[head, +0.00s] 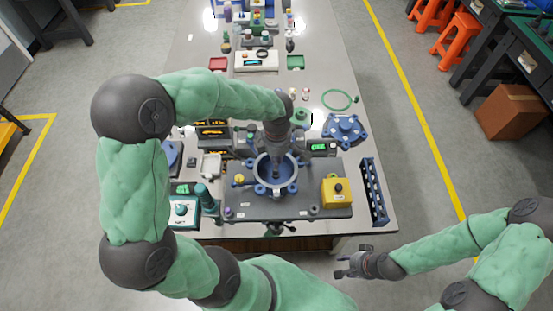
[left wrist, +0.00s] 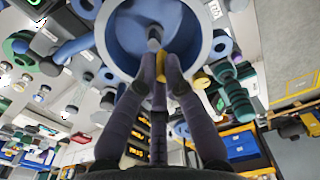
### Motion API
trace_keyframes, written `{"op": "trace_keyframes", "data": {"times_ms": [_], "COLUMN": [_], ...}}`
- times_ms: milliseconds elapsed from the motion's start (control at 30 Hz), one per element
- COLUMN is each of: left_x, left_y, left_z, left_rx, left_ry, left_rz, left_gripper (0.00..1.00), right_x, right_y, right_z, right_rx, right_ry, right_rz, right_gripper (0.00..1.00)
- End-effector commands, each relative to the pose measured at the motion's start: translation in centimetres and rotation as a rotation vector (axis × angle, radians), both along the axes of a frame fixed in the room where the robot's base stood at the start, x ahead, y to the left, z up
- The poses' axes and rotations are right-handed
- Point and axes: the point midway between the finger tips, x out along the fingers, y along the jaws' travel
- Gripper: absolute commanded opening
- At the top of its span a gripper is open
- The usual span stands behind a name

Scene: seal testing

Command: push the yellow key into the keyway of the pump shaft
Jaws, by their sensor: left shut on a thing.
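The blue pump housing (head: 292,172) stands on a dark plate at the near end of the bench. It shows as a pale blue bowl in the left wrist view (left wrist: 205,25). The grey pump shaft (left wrist: 154,42) rises in its middle. My left gripper (left wrist: 161,68) comes down over the housing, also in the head view (head: 276,153). Its fingers are shut on the small yellow key (left wrist: 161,78), mostly hidden between them, close beside the shaft. I cannot tell whether key and shaft touch; the keyway is not discernible. My right gripper (head: 345,266) is open and empty, off the bench's front edge.
A yellow button box (head: 336,192) stands right of the housing, with a dark slotted rack (head: 373,192) beyond it. A blue flanged part (head: 345,130) and a green ring (head: 337,99) lie behind. A teal device (head: 181,209) sits left. Bare bench shows at back right.

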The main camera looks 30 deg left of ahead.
Motion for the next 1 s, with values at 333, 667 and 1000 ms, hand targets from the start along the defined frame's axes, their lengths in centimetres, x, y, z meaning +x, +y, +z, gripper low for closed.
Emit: {"op": "trace_keyframes", "data": {"times_ms": [333,667,1000], "left_x": [0.0,0.0,-0.1], "left_y": [0.0,0.0,-0.1], "left_z": [0.9,1.3,1.9], "left_rx": [0.000,0.002,0.002], "left_ry": [-0.001,0.002,0.000], "left_rz": [-0.001,-0.067,-0.337], "left_gripper": [0.00,0.00,0.00], "right_x": [0.0,0.0,0.0], "right_y": [0.0,0.0,0.0], "right_z": [0.6,1.9,5.6], "right_rx": [0.000,0.000,0.000], "right_ry": [0.000,0.000,0.000], "right_rz": [0.000,0.000,0.000], "right_gripper": [0.40,0.40,0.40]}}
